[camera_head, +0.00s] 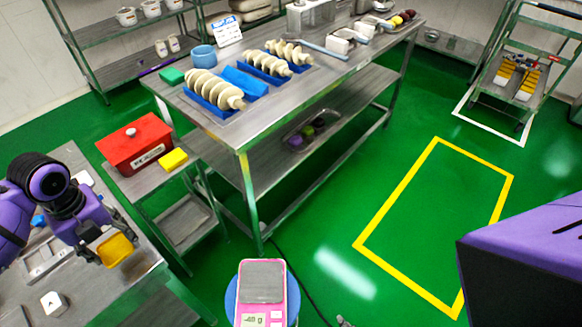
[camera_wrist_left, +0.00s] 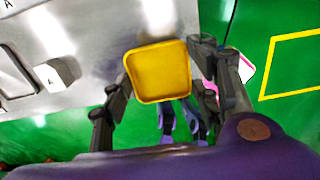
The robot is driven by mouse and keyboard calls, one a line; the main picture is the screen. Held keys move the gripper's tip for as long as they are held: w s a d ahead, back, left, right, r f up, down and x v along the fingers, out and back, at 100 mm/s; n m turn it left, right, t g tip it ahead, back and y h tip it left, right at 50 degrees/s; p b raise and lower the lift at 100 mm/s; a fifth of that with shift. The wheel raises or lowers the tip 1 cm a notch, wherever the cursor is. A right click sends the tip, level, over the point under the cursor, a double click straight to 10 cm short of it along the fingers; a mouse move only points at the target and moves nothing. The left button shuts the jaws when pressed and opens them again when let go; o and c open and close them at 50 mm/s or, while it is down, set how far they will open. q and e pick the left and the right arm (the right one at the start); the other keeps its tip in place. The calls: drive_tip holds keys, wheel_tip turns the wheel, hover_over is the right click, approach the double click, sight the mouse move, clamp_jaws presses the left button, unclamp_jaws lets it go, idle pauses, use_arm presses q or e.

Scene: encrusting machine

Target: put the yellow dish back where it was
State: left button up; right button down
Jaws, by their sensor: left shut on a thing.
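The yellow dish (camera_head: 115,249) is a small square tray with a raised rim. My left gripper (camera_head: 105,246) is shut on it at the left of the head view, near the right edge of the steel table there. In the left wrist view the dish (camera_wrist_left: 160,72) sits between the two dark fingers of the gripper (camera_wrist_left: 163,85), its face towards the camera. The table edge and green floor show behind it. My right gripper does not show; only a purple part of mine is at the right of the head view.
The left steel table (camera_head: 105,309) bears a white block marked A (camera_head: 54,303) and a metal tray (camera_head: 42,262). Beyond it, a small stand holds a red box (camera_head: 136,145) and a yellow block (camera_head: 174,159). A pink scale (camera_head: 262,301) stands right of the table.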

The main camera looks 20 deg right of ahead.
sight(111, 247)
use_arm(q)
drive_tip(key=shift+w+a+f, duration=0.45)
drive_tip(key=shift+a+f, duration=0.05)
drive_tip(key=shift+f, duration=0.25)
drive_tip(key=shift+w+a+f, duration=0.1)
drive_tip(key=shift+w+f, duration=0.05)
drive_tip(key=shift+f, duration=1.55)
drive_tip(key=shift+f, duration=0.1)
drive_tip(key=o, duration=1)
wheel_tip(111, 247, up, 12)
drive_tip(key=shift+r, duration=0.15)
